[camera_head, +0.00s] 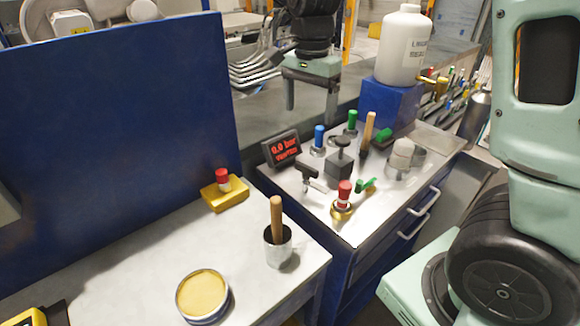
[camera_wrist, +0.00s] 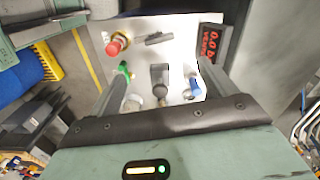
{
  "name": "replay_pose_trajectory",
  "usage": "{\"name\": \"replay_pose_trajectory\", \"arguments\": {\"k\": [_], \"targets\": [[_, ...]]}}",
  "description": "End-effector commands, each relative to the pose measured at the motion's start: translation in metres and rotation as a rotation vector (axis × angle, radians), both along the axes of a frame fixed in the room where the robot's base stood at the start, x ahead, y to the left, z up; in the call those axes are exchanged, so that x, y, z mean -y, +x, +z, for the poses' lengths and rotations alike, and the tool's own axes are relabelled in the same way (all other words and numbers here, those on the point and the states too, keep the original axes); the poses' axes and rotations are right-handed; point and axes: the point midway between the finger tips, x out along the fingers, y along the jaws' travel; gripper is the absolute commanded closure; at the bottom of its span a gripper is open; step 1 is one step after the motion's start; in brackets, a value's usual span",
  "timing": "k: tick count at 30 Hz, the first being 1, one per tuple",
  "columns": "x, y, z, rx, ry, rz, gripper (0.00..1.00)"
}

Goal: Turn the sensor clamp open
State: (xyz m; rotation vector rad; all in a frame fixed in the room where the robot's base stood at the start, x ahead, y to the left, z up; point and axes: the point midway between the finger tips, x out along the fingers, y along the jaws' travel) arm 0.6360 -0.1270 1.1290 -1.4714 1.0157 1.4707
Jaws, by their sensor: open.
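My gripper (camera_head: 311,98) hangs above and behind the far side of the grey-topped cabinet in the head view, fingers pointing down and apart, with nothing between them. In the wrist view my gripper (camera_wrist: 162,70) looks down on the cabinet top, its fingers spread on either side of a dark block with a knob (camera_wrist: 159,76). That dark block (camera_head: 340,168) stands mid-cabinet in the head view. A black bar handle (camera_head: 308,171) on a pale stem stands nearer the front left; the wrist view shows this bar (camera_wrist: 159,38) lying crosswise. I cannot tell which of these is the sensor clamp.
A display (camera_head: 282,148) reads 0.0 bar. Red (camera_head: 343,195), blue (camera_head: 318,140) and green (camera_head: 352,122) knobs crowd the cabinet top. A white bottle (camera_head: 403,45) stands on a blue block behind. A cup (camera_head: 278,246) and yellow-topped tin (camera_head: 203,294) stand on the left bench.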

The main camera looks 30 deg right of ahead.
Motion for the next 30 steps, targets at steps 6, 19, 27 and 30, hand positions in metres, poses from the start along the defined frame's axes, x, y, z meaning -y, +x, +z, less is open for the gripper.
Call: {"name": "replay_pose_trajectory", "arguments": {"k": [6,19,27,30], "targets": [[0.0,-0.002,-0.036,-0.007,-0.001,0.003,0.16],[0.0,-0.002,-0.125,-0.007,0.001,0.003,0.16],[-0.001,-0.001,-0.162,-0.003,0.001,0.004,0.16],[-0.001,-0.001,-0.167,-0.002,0.002,0.005,0.16]]}}
